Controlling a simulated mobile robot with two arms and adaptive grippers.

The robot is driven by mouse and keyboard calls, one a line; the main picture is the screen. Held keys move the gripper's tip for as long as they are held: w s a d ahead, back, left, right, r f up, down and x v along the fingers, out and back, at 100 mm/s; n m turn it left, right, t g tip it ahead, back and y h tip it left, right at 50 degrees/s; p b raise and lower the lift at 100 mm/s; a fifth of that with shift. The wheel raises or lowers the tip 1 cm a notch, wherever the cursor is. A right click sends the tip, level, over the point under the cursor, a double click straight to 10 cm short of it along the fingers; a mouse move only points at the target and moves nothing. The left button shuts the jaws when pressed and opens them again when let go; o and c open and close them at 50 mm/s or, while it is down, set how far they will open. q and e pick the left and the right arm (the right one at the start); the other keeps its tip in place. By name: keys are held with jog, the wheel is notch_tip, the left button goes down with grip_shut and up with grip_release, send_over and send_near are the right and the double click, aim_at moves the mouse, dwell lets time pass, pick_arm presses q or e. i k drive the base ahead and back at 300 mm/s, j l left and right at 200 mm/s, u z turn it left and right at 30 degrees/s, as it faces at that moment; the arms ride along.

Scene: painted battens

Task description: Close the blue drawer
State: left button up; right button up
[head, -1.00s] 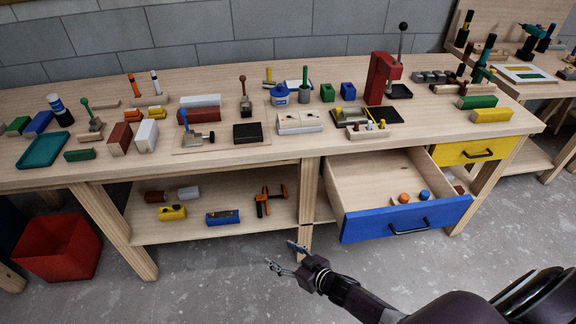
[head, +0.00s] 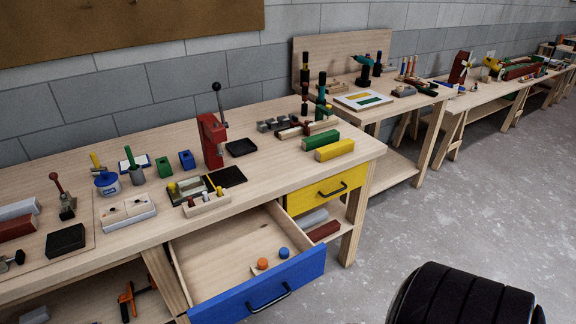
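The blue drawer (head: 300,284) is pulled well out from under the workbench, with a black handle (head: 269,299) on its front. Its wooden inside is visible and holds an orange round piece (head: 262,264) and a blue round piece (head: 284,253). The yellow drawer (head: 322,192) above it is shut. Neither of my grippers shows in the head view. A dark, rounded part of my own body is at the lower right.
The workbench (head: 250,170) carries a red press (head: 212,140), a yellow block (head: 334,150), a green block (head: 320,139) and several other tools. A second bench (head: 408,105) stands behind on the right. The grey floor (head: 400,235) right of the drawer is clear.

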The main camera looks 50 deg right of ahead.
aim_at(222, 282)
jog(key=k+l, duration=0.1)
jog(key=l, duration=1.45)
jog(key=k+j, duration=0.15)
jog(key=j, duration=0.25)
jog(key=k+j, duration=0.1)
jog(key=j, duration=0.3)
jog(key=k+j, duration=0.15)
jog(key=j, duration=0.25)
jog(key=k+j, duration=0.15)
jog(key=j, duration=0.25)
jog(key=z, duration=0.05)
